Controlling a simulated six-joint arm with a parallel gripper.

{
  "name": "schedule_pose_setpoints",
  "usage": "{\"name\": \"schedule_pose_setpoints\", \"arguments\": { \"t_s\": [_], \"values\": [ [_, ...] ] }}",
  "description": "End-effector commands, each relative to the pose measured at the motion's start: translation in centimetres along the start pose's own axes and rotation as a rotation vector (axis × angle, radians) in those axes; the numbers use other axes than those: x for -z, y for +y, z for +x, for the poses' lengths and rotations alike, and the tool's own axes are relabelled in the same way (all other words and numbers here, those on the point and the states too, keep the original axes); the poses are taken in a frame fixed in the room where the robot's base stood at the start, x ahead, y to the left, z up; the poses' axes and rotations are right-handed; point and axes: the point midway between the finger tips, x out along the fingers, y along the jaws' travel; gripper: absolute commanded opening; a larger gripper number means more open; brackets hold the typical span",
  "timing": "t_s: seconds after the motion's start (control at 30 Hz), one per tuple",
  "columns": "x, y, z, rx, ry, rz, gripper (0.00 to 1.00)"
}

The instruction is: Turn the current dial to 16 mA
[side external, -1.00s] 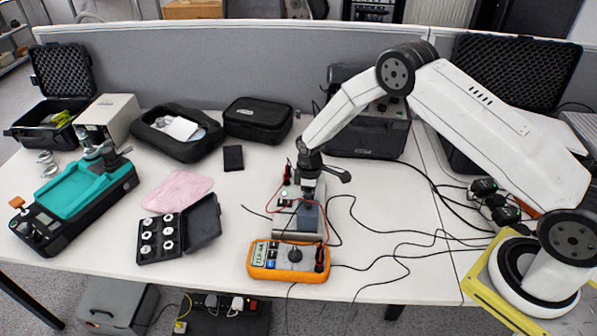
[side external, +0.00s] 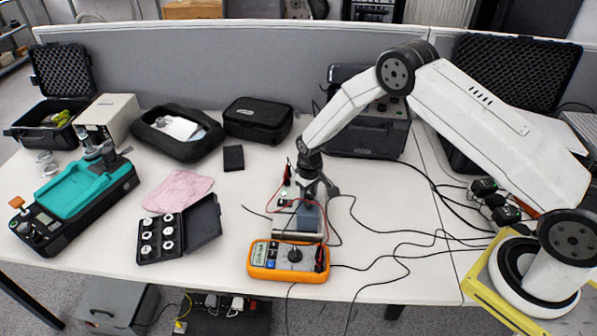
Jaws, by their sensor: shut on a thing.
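A current source box (side external: 283,221) with a light top panel, a small green light and red wires stands near the front middle of the table. My gripper (side external: 308,204) points down over the right part of this box and is shut. The dial sits under the fingers and is mostly hidden, so its setting cannot be read. An orange multimeter (side external: 260,272) lies in front of the box with a small display (side external: 260,250); its digits are too small to read.
Black cables (side external: 385,240) run over the table to the right. An open black case of weights (side external: 160,240), a pink cloth (side external: 179,191) and a teal device (side external: 80,190) lie to the left. A large black case (side external: 370,135) stands behind my gripper.

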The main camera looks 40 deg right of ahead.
Motion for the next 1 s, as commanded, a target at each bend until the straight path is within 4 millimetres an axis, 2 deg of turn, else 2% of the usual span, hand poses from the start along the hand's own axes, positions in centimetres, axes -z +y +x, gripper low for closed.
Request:
{"name": "schedule_pose_setpoints", "arguments": {
  "t_s": [0.23, 0.6, 0.63, 0.7, 0.73, 1.0],
  "values": [
    [0.03, 0.01, -0.03, 0.000, 0.001, 0.060, 0.00],
    [0.03, 0.00, -0.03, 0.000, 0.001, 0.064, 0.00],
    [0.03, 0.00, -0.03, 0.000, 0.001, 0.064, 0.52],
    [0.03, 0.00, -0.03, 0.000, 0.001, 0.064, 0.74],
    [0.03, 0.00, -0.03, 0.000, 0.001, 0.064, 0.79],
    [0.01, 0.00, -0.02, 0.000, 0.000, 0.063, 0.79]
  ]
}}
